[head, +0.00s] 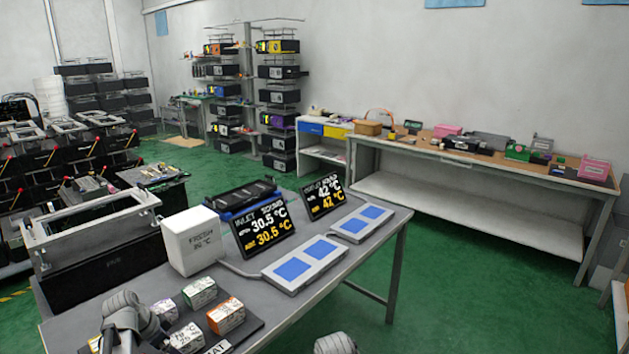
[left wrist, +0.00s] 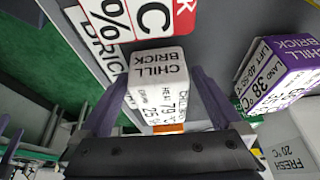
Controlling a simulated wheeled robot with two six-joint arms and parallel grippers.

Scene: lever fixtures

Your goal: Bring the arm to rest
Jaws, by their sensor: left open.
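My left arm (head: 128,318) shows at the lower left of the head view, low over the near end of the grey table (head: 366,273). In the left wrist view my left gripper (left wrist: 158,76) is open, with a purple finger on each side. A white chill brick (left wrist: 160,72) shows between or just beyond the fingers; I cannot tell its depth or whether they touch it. A purple chill brick (left wrist: 280,72) is to its right. The head view shows a green-labelled brick (head: 199,293), an orange-labelled brick (head: 226,316) and a white brick (head: 187,338).
A white FRESH box (head: 190,241) stands behind the bricks. Two black temperature displays (head: 264,231) and white plates with blue pads (head: 305,262) are to the right. A long bench (head: 480,165) lines the far wall. Green floor (head: 480,290) is clear between table and bench.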

